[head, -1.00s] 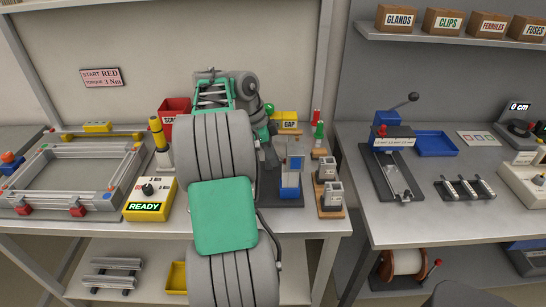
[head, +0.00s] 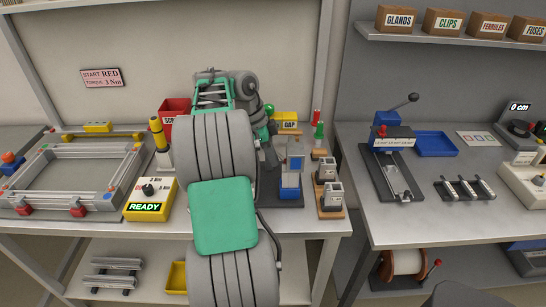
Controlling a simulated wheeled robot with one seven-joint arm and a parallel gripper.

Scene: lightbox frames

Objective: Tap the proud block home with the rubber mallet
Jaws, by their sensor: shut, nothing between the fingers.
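My gripper (head: 269,157) shows only in part at the end of my arm, low over the left bench beside the blue-and-grey upright fixture. It looks shut and empty; my own forearm and wrist hide much of it. The blue-and-grey fixture (head: 290,180) stands on a dark base just right of my gripper. I cannot tell whether it holds the proud block. No rubber mallet can be made out; my arm covers the middle of the bench.
A yellow control box (head: 150,199) reading READY sits left of my arm. A red bin (head: 174,112) and a yellow GAP bin (head: 287,118) stand behind. Small metal blocks (head: 332,197) stand on a wooden strip at the bench's right edge. A gap separates the right bench (head: 440,215).

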